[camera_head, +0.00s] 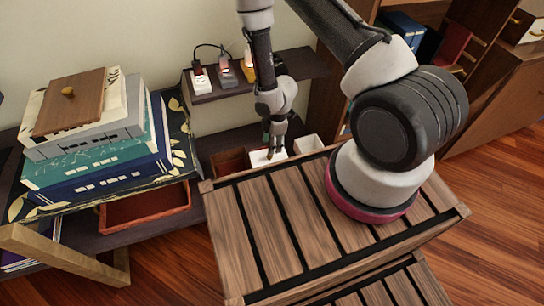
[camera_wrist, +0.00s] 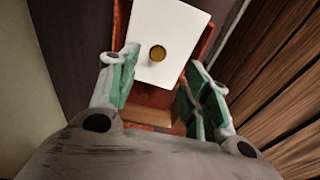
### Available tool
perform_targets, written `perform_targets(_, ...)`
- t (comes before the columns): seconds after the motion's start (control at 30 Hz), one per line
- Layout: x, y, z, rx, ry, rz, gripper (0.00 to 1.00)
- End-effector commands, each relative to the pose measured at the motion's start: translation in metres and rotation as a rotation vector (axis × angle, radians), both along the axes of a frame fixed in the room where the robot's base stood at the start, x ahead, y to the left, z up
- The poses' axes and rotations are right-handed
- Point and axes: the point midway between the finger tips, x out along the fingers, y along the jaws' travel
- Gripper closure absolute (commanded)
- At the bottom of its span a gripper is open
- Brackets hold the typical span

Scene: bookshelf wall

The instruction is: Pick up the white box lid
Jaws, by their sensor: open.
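The white box lid (camera_wrist: 172,22) is a flat white panel with a round brass knob (camera_wrist: 157,53) near its lower edge in the wrist view. It sits over or in an orange-red box (camera_wrist: 203,45), whose edges show around it. My gripper (camera_wrist: 160,66) is open, with one green-padded finger on each side of the knob end and nothing held. In the head view my gripper (camera_head: 275,145) points down at the white lid (camera_head: 262,158) on the low shelf, partly covering it. I cannot tell whether the fingers touch the lid.
A slatted wooden crate (camera_head: 285,215) stands in front, close to the gripper's right in the wrist view. Another white box (camera_head: 308,145) is to the lid's right. Stacked books (camera_head: 95,150) with a brown wooden lid (camera_head: 70,102) stand left. A shelf with plugs (camera_head: 300,65) is behind.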

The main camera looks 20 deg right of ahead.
Motion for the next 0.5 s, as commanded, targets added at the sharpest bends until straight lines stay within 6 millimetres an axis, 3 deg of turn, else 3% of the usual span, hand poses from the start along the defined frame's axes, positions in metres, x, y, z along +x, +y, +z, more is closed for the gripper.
perform_targets(0.5, 0.003, 0.008, -0.066, -0.002, 0.001, 0.017, 0.52)
